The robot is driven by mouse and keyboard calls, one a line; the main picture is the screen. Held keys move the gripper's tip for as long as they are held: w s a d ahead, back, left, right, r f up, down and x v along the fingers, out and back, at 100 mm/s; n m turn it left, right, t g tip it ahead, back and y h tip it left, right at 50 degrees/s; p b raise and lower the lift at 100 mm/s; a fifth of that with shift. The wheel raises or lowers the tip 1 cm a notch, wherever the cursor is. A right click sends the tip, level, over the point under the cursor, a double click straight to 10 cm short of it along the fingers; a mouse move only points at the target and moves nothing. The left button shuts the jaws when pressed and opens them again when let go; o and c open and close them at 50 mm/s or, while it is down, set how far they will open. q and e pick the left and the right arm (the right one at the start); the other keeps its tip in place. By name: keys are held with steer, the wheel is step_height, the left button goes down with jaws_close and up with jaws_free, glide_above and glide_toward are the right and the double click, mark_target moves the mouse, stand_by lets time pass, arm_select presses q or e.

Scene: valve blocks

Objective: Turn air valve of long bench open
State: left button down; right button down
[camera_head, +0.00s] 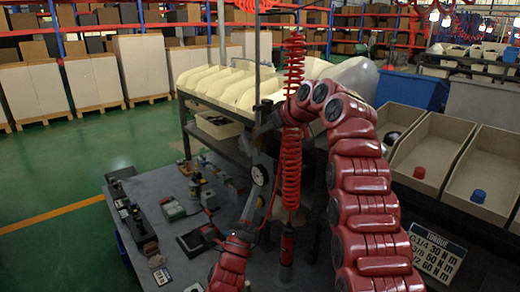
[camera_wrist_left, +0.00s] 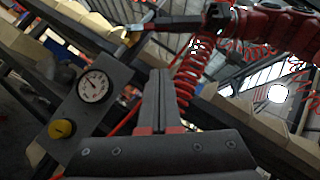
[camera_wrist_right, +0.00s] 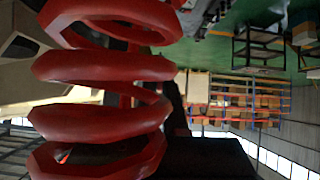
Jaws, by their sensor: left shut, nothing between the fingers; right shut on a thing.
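A grey panel with a round white gauge (camera_wrist_left: 93,86) and a yellow knob (camera_wrist_left: 62,129) stands at left in the left wrist view. The gauge also shows in the head view (camera_head: 259,174), on the long bench's post. My right gripper (camera_wrist_left: 150,27) is above the gauge, shut at a small yellow handle (camera_wrist_left: 131,38), likely the air valve's; its fingers mostly cover the handle. In the head view my right gripper (camera_head: 254,133) is small and dark. My left gripper (camera_wrist_left: 160,78) is shut and empty, beside the panel and apart from it; it shows below the gauge in the head view (camera_head: 250,205).
A red coiled hose (camera_head: 291,110) hangs beside my right arm and fills much of the right wrist view (camera_wrist_right: 105,70). A grey table (camera_head: 150,205) with small parts lies at lower left. Open bins (camera_head: 430,150) stand at right. Green floor at left is clear.

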steer(key=shift+r, duration=0.15)
arm_select(q)
steer(key=a+r+x, duration=0.1)
steer(key=a+x, duration=0.1)
steer(key=x, duration=1.1)
steer(key=shift+w+a+r, duration=0.15)
steer(key=shift+r, duration=0.25)
steer(key=shift+r, duration=0.1)
